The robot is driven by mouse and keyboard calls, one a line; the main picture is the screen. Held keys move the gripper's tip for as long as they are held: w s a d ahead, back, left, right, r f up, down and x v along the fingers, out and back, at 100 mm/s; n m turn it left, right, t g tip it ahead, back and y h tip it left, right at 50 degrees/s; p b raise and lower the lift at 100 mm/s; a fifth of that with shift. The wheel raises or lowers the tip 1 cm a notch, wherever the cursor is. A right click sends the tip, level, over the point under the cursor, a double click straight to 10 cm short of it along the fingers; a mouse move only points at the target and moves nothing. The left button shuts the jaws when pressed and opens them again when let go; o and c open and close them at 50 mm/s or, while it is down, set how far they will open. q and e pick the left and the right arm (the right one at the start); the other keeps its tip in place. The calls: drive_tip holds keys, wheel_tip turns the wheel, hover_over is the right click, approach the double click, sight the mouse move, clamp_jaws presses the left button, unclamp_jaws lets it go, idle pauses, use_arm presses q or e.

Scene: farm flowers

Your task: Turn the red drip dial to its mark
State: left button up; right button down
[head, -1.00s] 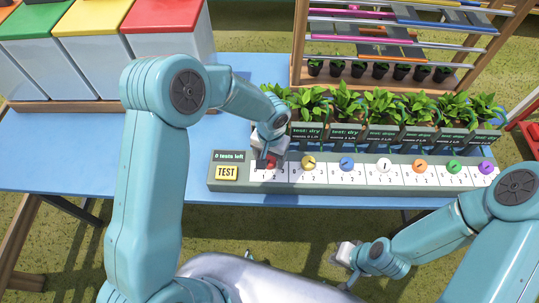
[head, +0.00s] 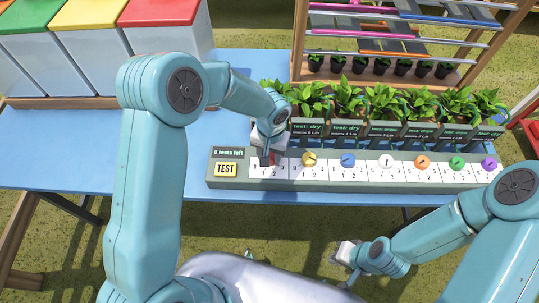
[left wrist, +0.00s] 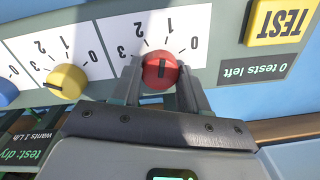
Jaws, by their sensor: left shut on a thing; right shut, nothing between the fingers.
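The red drip dial (left wrist: 160,70) sits on its white scale card on the panel, with printed numbers 0 to 3 around it. A dark pointer line shows on its face; I cannot tell which mark it is meant to match. My left gripper (left wrist: 162,84) is shut on the red dial, one finger on each side. In the head view the left gripper (head: 268,156) reaches down over the dial and mostly hides it. My right gripper (head: 346,254) is shut and empty, in front of the table and away from the panel.
The panel (head: 212,172) carries a yellow TEST button (head: 226,169) left of the red dial and a yellow dial (head: 308,159) to its right, then several other coloured dials. Plant boxes (head: 387,130) stand close behind. The blue table (head: 60,150) is clear at left.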

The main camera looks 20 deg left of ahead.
use_arm(q)
drive_tip(key=n+b, duration=0.3)
drive_tip(key=b, duration=0.2)
drive_tip(key=shift+f+n, duration=0.2)
drive_tip(key=shift+n, duration=0.2)
drive_tip(key=shift+r+n+b, duration=0.25)
drive_tip(key=shift+n+b, duration=1.2)
drive_tip(key=shift+n, duration=0.05)
drive_tip(key=o, duration=1.1)
drive_tip(key=shift+c, duration=0.2)
wheel_tip(320, 180, up, 16)
drive_tip(key=shift+d+r+p, duration=0.15)
drive_tip(key=shift+r+p, duration=0.05)
drive_tip(key=shift+p, duration=0.1)
